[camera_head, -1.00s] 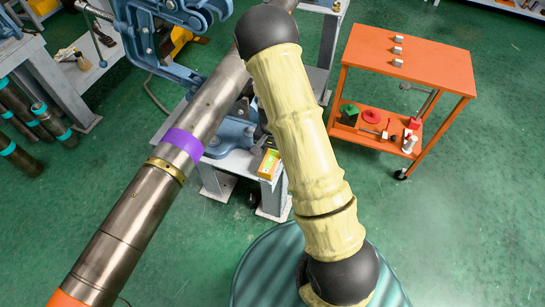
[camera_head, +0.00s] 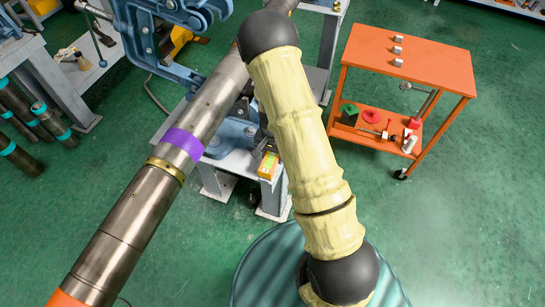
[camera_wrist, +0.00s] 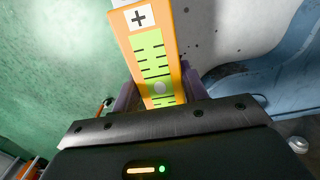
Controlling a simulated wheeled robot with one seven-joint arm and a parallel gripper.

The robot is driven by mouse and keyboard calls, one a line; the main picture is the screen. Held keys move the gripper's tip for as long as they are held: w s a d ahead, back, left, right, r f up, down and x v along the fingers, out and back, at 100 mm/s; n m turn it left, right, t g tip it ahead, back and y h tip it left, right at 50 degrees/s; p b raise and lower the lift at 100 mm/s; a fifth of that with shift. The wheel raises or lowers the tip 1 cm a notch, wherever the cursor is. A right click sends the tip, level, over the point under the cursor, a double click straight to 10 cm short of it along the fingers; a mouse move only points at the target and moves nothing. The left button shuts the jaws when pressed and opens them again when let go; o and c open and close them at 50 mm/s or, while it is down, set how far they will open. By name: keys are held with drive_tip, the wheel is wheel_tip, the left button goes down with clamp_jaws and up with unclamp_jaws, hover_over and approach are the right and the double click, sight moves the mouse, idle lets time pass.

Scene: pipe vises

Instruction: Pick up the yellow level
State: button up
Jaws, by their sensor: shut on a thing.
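In the head view the level (camera_head: 268,165) is at the corner of the grey stand, left of my arm. My gripper (camera_wrist: 157,92) is shut on the level, with one finger on each side of it. The level's near end is hidden behind my gripper body in the wrist view. I cannot tell whether the level touches the stand.
A long steel pipe (camera_head: 135,210) with a purple band runs diagonally left of my arm. A blue vise (camera_head: 155,35) stands at the top. The grey stand (camera_head: 236,165) is below the pipe. An orange cart (camera_head: 425,65) stands at right, with green floor between.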

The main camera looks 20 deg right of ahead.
sight(273, 154)
drive_tip(key=shift+c, duration=0.6)
drive_tip(key=shift+w+r, duration=0.1)
drive_tip(key=shift+r, duration=0.55)
wheel_tip(273, 154, up, 9)
drive_tip(key=shift+f+p, duration=0.1)
drive_tip(key=shift+p, duration=0.2)
